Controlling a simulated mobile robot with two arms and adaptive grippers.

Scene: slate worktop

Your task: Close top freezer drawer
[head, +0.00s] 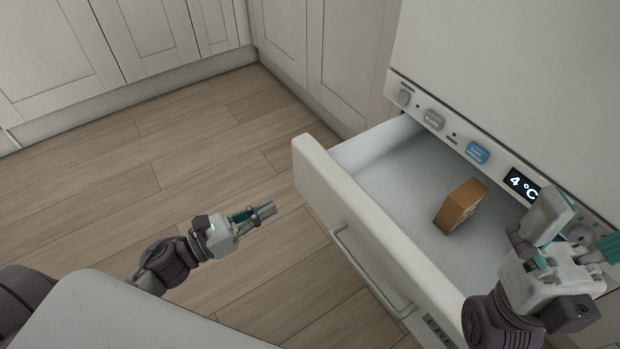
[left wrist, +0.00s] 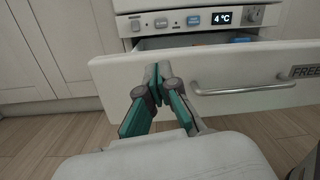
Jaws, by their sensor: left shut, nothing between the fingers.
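The top freezer drawer (head: 335,190) is pulled open from the white fridge-freezer, with a bar handle (head: 370,270) on its front. Its front panel (left wrist: 250,75) also fills the middle of the left wrist view. My left gripper (head: 262,212) is shut and empty, to the left of the drawer front and apart from the handle. In the left wrist view my left fingertips (left wrist: 154,78) overlap the panel left of the handle; contact cannot be told there. My right gripper (head: 580,235) is over the drawer's right end, and its finger opening is unclear.
A small brown box (head: 461,206) lies tilted inside the drawer. Above the drawer is a control panel (head: 455,135) with knobs, a blue button and a 4 °C display. White cabinets (head: 150,40) stand behind. The wooden floor (head: 180,150) left of the drawer is clear.

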